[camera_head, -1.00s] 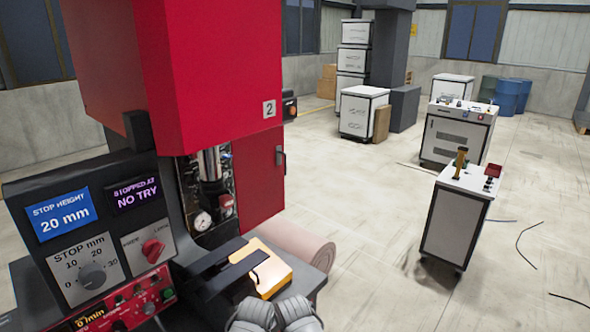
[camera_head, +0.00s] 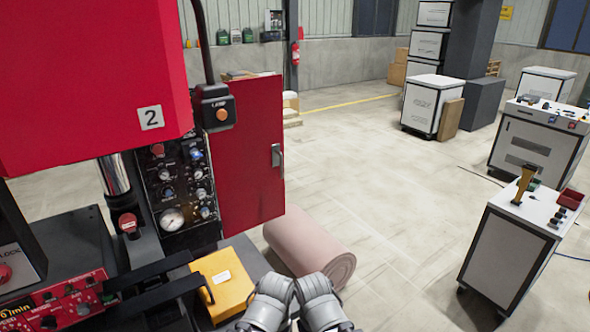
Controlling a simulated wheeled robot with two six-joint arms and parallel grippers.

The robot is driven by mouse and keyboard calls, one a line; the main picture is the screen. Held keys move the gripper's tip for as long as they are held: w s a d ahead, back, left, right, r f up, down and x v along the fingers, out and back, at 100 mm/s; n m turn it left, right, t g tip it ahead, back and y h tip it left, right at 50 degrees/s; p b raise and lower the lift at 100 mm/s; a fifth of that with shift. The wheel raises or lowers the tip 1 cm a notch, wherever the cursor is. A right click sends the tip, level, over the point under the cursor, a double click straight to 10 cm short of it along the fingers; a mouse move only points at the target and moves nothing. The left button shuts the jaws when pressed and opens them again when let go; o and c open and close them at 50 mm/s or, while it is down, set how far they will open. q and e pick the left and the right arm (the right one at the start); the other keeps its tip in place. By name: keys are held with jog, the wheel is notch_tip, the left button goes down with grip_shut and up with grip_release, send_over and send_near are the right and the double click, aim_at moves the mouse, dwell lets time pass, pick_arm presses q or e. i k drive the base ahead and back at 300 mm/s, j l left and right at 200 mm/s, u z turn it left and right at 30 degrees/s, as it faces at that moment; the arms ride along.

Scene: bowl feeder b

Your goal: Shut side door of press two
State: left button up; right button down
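A grey handle (camera_head: 277,157) is near the door's free edge. Behind the door's hinge side, a panel of gauges and valves (camera_head: 180,190) lies exposed. At the bottom centre, two grey rounded parts of my own arms show below the door, apart from it. My gripper fingers are not visible.
A pink roll (camera_head: 312,250) lies on the floor right of the press. A yellow box (camera_head: 221,284) sits on the press's bed. A white cart (camera_head: 505,260) stands at the right.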

aim_at(247, 159)
jog(key=i+l+u, duration=0.15)
jog(key=i+l, duration=0.15)
jog(key=i+l+u, duration=0.1)
jog(key=i+l, duration=0.2)
jog(key=l, duration=0.15)
jog(key=i+l+u, duration=0.15)
jog(key=i, duration=0.3)
